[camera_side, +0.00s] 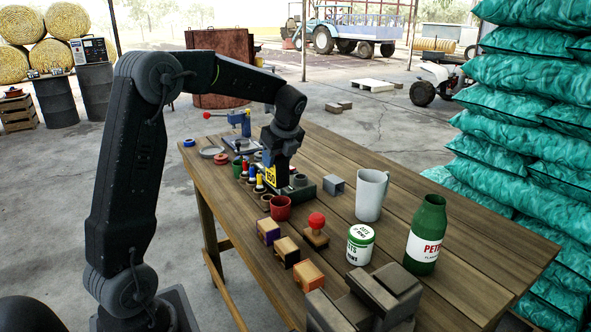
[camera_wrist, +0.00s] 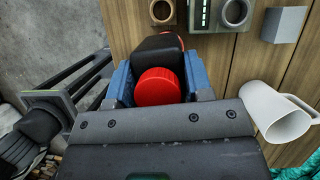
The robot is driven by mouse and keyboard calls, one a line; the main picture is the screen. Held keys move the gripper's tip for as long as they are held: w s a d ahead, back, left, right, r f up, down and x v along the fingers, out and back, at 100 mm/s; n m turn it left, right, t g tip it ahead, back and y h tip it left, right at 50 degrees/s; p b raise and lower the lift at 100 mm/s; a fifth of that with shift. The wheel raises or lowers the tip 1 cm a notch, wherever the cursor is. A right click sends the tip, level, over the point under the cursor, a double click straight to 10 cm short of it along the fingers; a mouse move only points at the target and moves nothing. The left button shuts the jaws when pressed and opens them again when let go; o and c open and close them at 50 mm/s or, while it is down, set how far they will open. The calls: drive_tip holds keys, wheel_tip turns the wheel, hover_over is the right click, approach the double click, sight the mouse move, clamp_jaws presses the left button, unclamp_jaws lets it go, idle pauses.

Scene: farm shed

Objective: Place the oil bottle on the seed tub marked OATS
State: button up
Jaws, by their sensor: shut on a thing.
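My gripper (camera_wrist: 158,92) has blue fingers and is shut on a black bottle with a red cap (camera_wrist: 157,87), which I take for the oil bottle. In the side view the oil bottle (camera_side: 268,175) shows a yellow label and is held below my wrist, over the far part of the table. I cannot tell whether its base touches anything. The seed tub marked OATS (camera_side: 361,248) is a small white tub with a green-rimmed lid. It stands upright on the table, nearer the side camera and to the right of my gripper. Its lid looks clear. The tub is not seen in the wrist view.
A pale mug (camera_side: 371,196) and a green petrol bottle (camera_side: 426,238) stand near the tub. A red-knobbed stamp (camera_side: 315,228), red cup (camera_side: 280,209), several small blocks and a grey block (camera_side: 337,186) lie around. A dark metal object (camera_side: 385,290) fills the near edge.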

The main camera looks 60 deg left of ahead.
drive_tip(key=shift+d+r, duration=0.15)
drive_tip(key=shift+r, duration=0.25)
drive_tip(key=w+d+r+m+t, duration=0.1)
drive_tip(key=d+r+m, duration=0.25)
drive_tip(key=d, duration=0.35)
drive_tip(key=w+d+r+m+t, duration=0.1)
drive_tip(key=w+d+r+m, duration=0.1)
drive_tip(key=d+r, duration=0.35)
drive_tip(key=shift+w+d+f, duration=0.8)
drive_tip(key=shift+d+f, duration=1.2)
drive_tip(key=shift+d, duration=0.1)
drive_tip(key=shift+w+d+f, duration=0.85)
drive_tip(key=shift+d+f, duration=1.15)
drive_tip(key=shift+d, duration=0.05)
drive_tip(key=shift+w+d+f, duration=0.8)
drive_tip(key=shift+d+f, duration=1.2)
drive_tip(key=shift+d, duration=0.1)
drive_tip(key=shift+f, duration=0.1)
drive_tip(key=o, duration=1)
drive_tip(key=shift+h, duration=0.3)
drive_tip(key=shift+o, duration=0.2)
